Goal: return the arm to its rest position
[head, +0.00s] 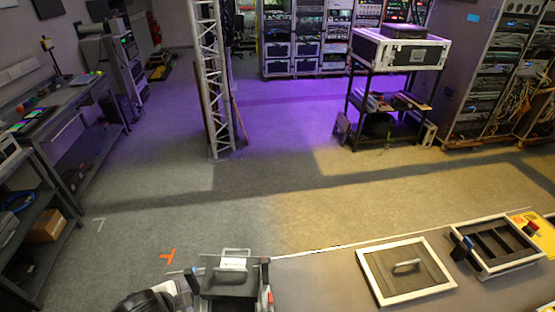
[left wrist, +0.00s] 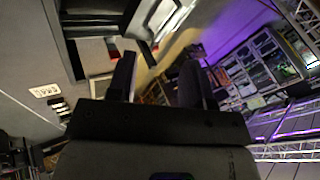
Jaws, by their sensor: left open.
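My left gripper (left wrist: 158,65) shows in the left wrist view with its two dark fingers apart and nothing visible between them. The wrist view is strongly tilted. In the head view a dark rounded part at the bottom left edge looks like a piece of my arm; the fingers cannot be made out there. My right gripper is in neither view.
On the bench along the bottom of the head view are a dark case with a pale label (head: 232,264), a white-framed panel with a handle (head: 405,267) and a slotted tray (head: 497,245). A truss tower (head: 208,75) and a cart (head: 400,50) stand beyond open floor.

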